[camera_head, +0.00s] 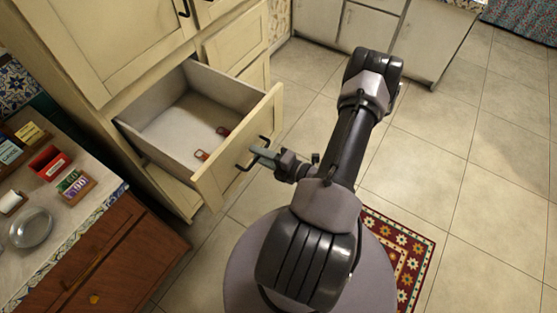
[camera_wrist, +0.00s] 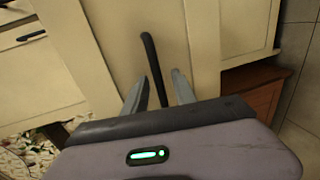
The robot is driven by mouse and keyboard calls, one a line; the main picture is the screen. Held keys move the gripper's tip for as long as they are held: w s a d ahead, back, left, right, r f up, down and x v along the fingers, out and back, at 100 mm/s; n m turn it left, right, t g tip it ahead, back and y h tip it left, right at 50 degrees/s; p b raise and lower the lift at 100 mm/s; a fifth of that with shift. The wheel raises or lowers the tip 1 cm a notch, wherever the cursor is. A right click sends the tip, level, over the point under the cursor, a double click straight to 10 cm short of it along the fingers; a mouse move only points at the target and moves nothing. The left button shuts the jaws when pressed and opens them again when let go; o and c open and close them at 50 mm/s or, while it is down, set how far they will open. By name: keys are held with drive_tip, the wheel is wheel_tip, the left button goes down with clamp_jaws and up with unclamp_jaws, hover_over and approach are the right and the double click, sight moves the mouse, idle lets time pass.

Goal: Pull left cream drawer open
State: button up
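My gripper (camera_head: 262,155) is at this handle, in front of the panel. In the wrist view the handle (camera_wrist: 152,62) runs between the two grey fingers of my gripper (camera_wrist: 160,86). The fingers stand apart, with a gap visible beside the bar, so they look open around it. Contact cannot be told.
A counter (camera_head: 75,215) with a red box (camera_head: 49,163), small packets and a round metal dish (camera_head: 31,228) is at left, above a brown wooden cabinet (camera_head: 110,255). A patterned rug (camera_head: 405,250) lies right of my base. Tiled floor is clear at right.

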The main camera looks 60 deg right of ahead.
drive_tip(key=p+v, duration=0.3)
drive_tip(key=v, duration=1.4)
drive_tip(key=shift+s+p, duration=0.2)
drive_tip(key=shift+p, duration=0.15)
